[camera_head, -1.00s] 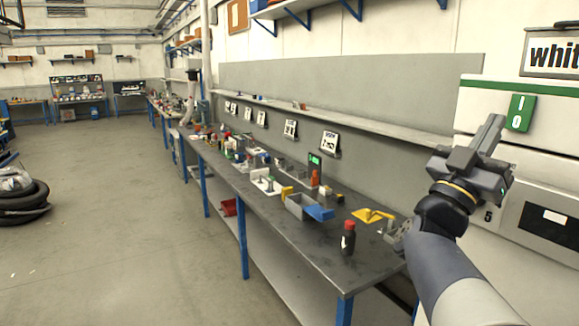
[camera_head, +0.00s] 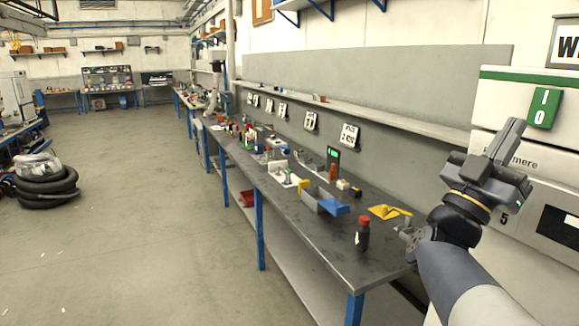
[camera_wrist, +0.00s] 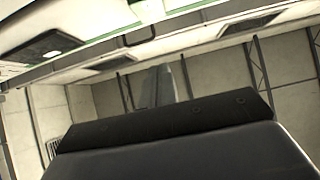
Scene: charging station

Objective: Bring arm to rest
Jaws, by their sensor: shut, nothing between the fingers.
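My arm rises from the bottom right of the head view, folded upward. My gripper (camera_head: 508,139) points up and is shut and empty. It is in front of the white cabinet (camera_head: 484,110) with the green band, and it touches nothing that I can see. In the wrist view the dark gripper body (camera_wrist: 170,125) fills the lower part, with the shut fingers (camera_wrist: 155,85) blurred above it against the wall and ceiling.
A long grey workbench (camera_head: 300,232) runs away along the wall. A dark red-capped bottle (camera_head: 363,236), a yellow piece (camera_head: 388,212) and a blue-and-grey bin (camera_head: 330,205) stand on it. Black hoses (camera_head: 45,187) lie coiled at the left. The floor (camera_head: 140,215) between is mostly clear.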

